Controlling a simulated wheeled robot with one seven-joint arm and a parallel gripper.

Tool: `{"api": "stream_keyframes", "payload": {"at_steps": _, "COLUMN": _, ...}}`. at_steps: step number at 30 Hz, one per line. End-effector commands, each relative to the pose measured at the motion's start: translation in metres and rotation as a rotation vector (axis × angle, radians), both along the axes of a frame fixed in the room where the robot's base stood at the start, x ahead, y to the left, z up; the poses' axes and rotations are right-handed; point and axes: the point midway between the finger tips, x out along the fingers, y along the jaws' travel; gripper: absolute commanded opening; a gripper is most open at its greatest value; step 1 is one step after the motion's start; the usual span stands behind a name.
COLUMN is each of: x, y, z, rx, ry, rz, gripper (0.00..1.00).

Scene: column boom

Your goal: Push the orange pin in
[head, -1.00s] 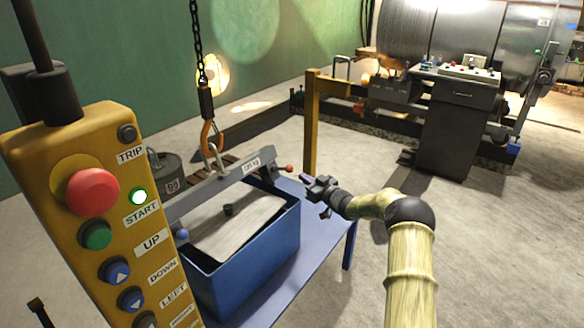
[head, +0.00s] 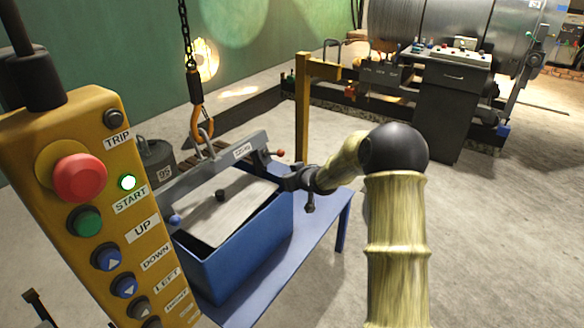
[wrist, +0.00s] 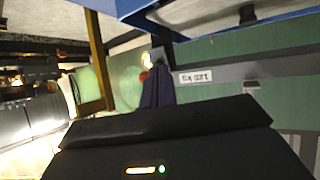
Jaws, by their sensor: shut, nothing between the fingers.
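The orange pin (head: 281,153) shows as a small round orange-red head at the right end of the grey lifting beam (head: 222,160). In the wrist view the pin (wrist: 144,75) shows just left of my fingertips, partly hidden by them. My gripper (head: 284,180) is shut and empty. It is at the right end of the beam, close to the pin and a little below it in the head view. I cannot tell whether it touches the pin. The fingers (wrist: 157,86) show dark and together in the wrist view.
The beam hangs from an orange hook (head: 196,118) on a chain, over a blue box (head: 245,250) on a blue table (head: 322,225). A yellow post (head: 302,110) stands behind. A yellow button pendant (head: 85,215) fills the left foreground.

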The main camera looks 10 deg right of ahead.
Motion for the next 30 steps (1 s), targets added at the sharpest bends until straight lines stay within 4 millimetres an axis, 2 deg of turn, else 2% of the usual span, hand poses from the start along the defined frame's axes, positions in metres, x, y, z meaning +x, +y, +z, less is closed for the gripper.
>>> {"api": "stream_keyframes", "payload": {"at_steps": 1, "x": -0.020, "y": 0.002, "z": 0.005, "rx": -0.032, "ry": 0.050, "rz": -0.022, "gripper": 0.00}}
{"api": "stream_keyframes", "payload": {"at_steps": 5, "x": -0.076, "y": -0.001, "z": 0.010, "rx": -0.097, "ry": 0.190, "rz": -0.096, "gripper": 0.00}}
{"api": "stream_keyframes", "payload": {"at_steps": 8, "x": -0.126, "y": -0.005, "z": 0.013, "rx": -0.133, "ry": 0.299, "rz": -0.155, "gripper": 0.00}}
{"api": "stream_keyframes", "payload": {"at_steps": 18, "x": -0.321, "y": -0.010, "z": 0.015, "rx": -0.142, "ry": 0.679, "rz": -0.324, "gripper": 0.00}}
{"api": "stream_keyframes", "payload": {"at_steps": 21, "x": -0.363, "y": -0.007, "z": 0.013, "rx": -0.121, "ry": 0.759, "rz": -0.346, "gripper": 0.00}}
{"api": "stream_keyframes", "payload": {"at_steps": 25, "x": -0.387, "y": -0.005, "z": 0.011, "rx": -0.104, "ry": 0.808, "rz": -0.359, "gripper": 0.00}}
{"api": "stream_keyframes", "payload": {"at_steps": 30, "x": -0.389, "y": -0.005, "z": 0.010, "rx": -0.103, "ry": 0.813, "rz": -0.360, "gripper": 0.00}}
